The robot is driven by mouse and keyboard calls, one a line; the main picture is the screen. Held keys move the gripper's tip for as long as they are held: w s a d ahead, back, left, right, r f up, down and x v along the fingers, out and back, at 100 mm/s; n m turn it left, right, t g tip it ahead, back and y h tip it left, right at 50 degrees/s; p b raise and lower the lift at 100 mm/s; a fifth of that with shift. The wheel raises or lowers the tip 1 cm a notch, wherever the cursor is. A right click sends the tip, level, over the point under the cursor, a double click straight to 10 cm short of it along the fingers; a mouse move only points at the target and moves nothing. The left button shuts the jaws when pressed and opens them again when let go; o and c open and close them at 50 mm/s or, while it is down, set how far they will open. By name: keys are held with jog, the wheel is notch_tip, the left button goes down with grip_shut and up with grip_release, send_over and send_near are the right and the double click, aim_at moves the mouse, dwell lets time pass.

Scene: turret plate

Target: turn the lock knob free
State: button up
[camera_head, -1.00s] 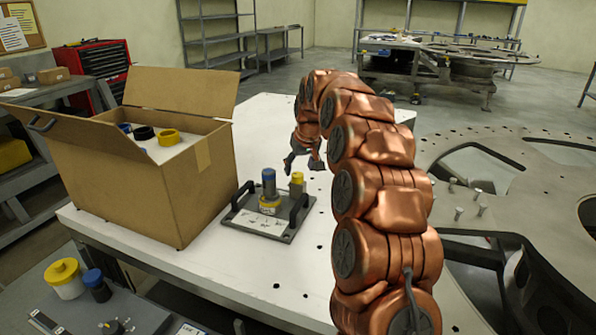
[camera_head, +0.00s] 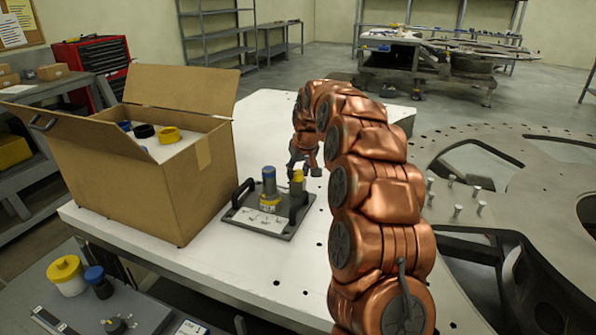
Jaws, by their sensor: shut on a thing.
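A dark base plate (camera_head: 238,213) with two black handles lies on the white table. On it stand a blue-topped grey cylinder (camera_head: 269,181) with a yellow ring at its foot and a smaller yellow-topped knob (camera_head: 298,176) at the back right. Which of them is the lock knob is not marked legibly. My gripper (camera_head: 297,171) is at the yellow-topped knob, shut on it from above and behind. Part of the knob and the fingertips are hard to make out at this size.
An open cardboard box (camera_head: 145,185) with capped cylinders stands left of the plate. A large metal ring plate (camera_head: 500,160) with several upright pins lies to the right. The white table (camera_head: 250,265) is clear in front of the plate.

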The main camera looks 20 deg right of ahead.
jog(key=shift+c, duration=0.9)
